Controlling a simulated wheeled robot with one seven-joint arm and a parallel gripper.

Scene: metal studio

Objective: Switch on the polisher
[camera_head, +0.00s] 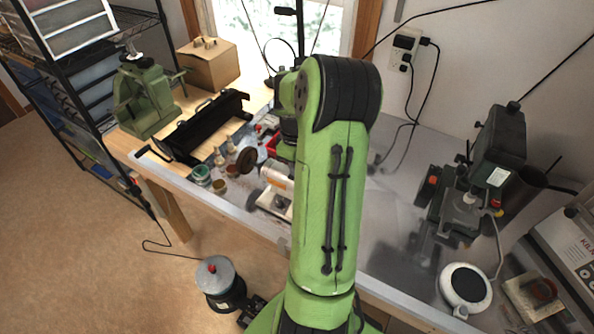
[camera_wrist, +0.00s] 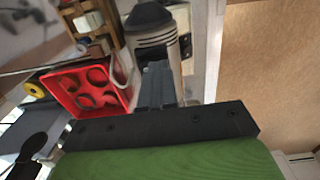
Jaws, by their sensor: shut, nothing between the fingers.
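The polisher (camera_head: 278,178) stands on the metal-topped bench, partly hidden behind my green arm. It has a white body with an orange label, and a dark brown round wheel sits at its left end. Its switch cannot be made out. In the wrist view my gripper (camera_wrist: 158,85) is shut and empty, its dark fingers together. A silver ribbed cylinder with a black cap (camera_wrist: 152,28) lies just beyond the fingertips; I cannot tell whether it is part of the polisher, or whether the fingers touch it. In the head view my gripper is hidden behind the arm.
A red tray with round holes (camera_wrist: 88,92) lies left of the fingers. Small jars (camera_head: 201,174) stand left of the polisher. The bench between is mostly clear.

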